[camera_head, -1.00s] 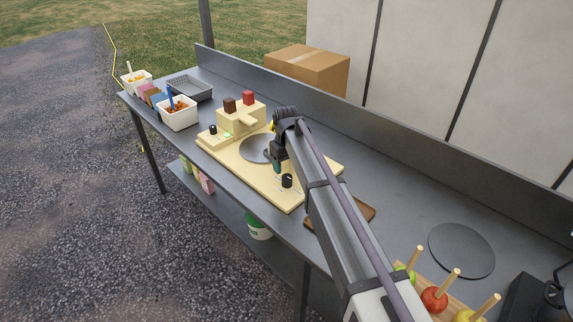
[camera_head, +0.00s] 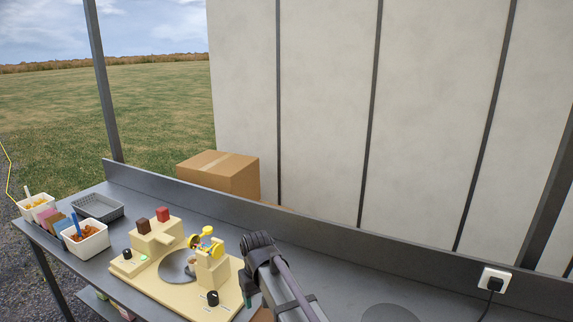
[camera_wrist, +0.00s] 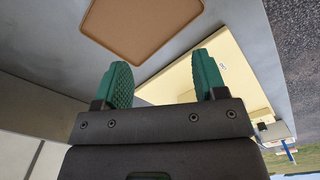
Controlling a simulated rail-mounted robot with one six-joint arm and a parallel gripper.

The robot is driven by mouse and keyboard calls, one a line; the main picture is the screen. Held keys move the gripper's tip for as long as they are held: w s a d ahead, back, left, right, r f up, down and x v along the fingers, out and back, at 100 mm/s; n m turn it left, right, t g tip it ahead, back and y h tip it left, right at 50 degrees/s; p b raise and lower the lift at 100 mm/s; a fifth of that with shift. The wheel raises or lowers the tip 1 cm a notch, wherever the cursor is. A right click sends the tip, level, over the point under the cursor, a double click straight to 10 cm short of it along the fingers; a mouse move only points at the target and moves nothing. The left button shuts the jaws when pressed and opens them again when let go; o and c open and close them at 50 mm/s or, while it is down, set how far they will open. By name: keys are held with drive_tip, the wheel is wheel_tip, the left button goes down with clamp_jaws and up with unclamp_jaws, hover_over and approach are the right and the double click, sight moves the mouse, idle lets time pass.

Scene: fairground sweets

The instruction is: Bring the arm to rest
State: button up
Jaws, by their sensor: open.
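My gripper (camera_wrist: 163,80) is open, with two green ridged fingers apart and nothing between them in the wrist view. In the head view my arm comes in from the bottom, and its wrist is just right of the cream machine (camera_head: 128,281); the fingers are mostly hidden there. In the wrist view the cream board (camera_wrist: 180,82) lies beyond the fingers, and a brown tray (camera_wrist: 142,25) lies past their tips on the grey counter.
The machine carries a grey round plate (camera_head: 172,268), a yellow wheel part (camera_head: 207,243) and knobs. White tubs (camera_head: 97,243) and a grey basket (camera_head: 98,207) stand at the left. A cardboard box (camera_head: 220,173) is behind the backsplash. A plug (camera_head: 494,280) sits at right.

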drive_tip(key=s+d+r+m+p, duration=0.2)
drive_tip(key=s+d, duration=0.5)
drive_tip(key=d, duration=0.6)
drive_tip(key=s+d+r+m+p, duration=0.3)
drive_tip(key=s+d, duration=0.5)
drive_tip(key=d, duration=0.5)
drive_tip(key=shift+d+r+m, duration=0.2)
drive_tip(key=shift+r+m, duration=0.3)
drive_tip(key=shift+r, duration=0.1)
